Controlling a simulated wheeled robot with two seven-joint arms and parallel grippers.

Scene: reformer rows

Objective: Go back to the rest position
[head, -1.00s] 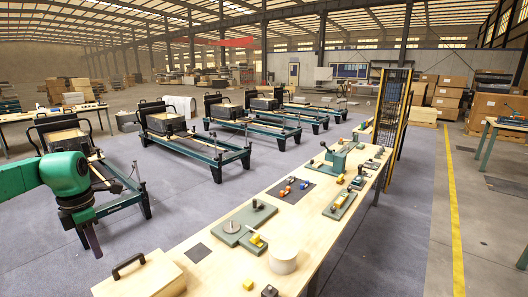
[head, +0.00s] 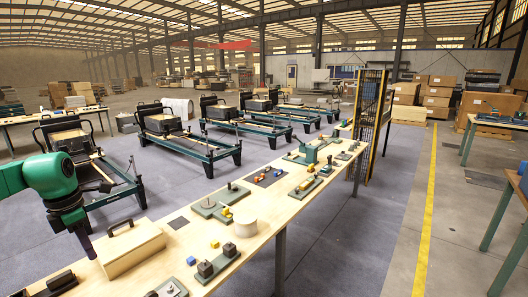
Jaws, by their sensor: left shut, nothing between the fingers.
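My left arm comes in from the left in the head view, green with dark joints. My left gripper (head: 89,250) hangs pointing down, small and dark. It is shut with nothing between its fingers. In the picture it is just left of a wooden box with a black handle (head: 130,250), with no visible contact. My right gripper is not in view.
A long wooden workbench (head: 262,250) runs from the near left to the centre right. Grey floor (head: 335,240) is clear right of the bench.

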